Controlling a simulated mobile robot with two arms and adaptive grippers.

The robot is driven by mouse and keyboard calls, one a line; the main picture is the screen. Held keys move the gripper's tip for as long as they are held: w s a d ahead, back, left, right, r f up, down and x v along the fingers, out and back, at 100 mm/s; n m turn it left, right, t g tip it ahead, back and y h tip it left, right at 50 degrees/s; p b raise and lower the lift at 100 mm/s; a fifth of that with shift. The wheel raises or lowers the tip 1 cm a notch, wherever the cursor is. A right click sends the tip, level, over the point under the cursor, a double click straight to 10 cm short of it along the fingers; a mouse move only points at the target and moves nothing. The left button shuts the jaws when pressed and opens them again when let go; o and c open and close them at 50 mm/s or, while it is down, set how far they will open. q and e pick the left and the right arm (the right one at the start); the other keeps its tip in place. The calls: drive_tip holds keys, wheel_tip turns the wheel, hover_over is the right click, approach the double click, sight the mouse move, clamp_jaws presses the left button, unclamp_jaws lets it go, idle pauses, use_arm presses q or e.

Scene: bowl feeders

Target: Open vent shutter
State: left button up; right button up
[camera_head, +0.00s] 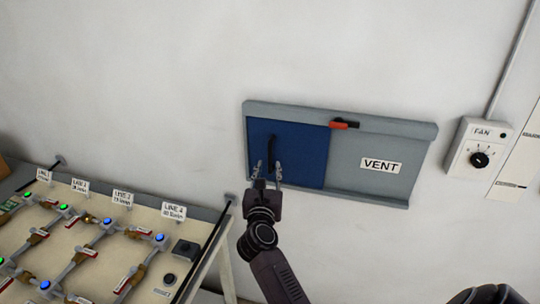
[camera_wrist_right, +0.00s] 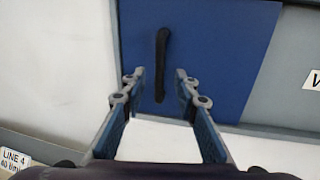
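The blue vent shutter panel (camera_head: 308,157) fills the left half of a grey wall frame (camera_head: 340,111). A dark vertical handle (camera_head: 271,152) stands on the panel. My right gripper (camera_head: 267,168) is open in front of the handle's lower part. In the right wrist view the handle (camera_wrist_right: 161,65) shows between the two spread fingertips (camera_wrist_right: 160,76), with a gap on each side. How far the fingertips are from the panel in depth is hard to tell. My left gripper is not in view.
The frame's right half is a grey plate with a VENT label (camera_head: 380,165). A FAN dial box (camera_head: 478,147) is on the wall at right. A feeder panel (camera_head: 90,225) with several lights stands lower left.

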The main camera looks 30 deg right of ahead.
sight(270, 158)
drive_tip(key=p+x, duration=0.1)
drive_tip(key=x, duration=0.6)
drive_tip(key=shift+c, duration=0.2)
drive_tip(key=shift+f, duration=0.1)
clamp_jaws()
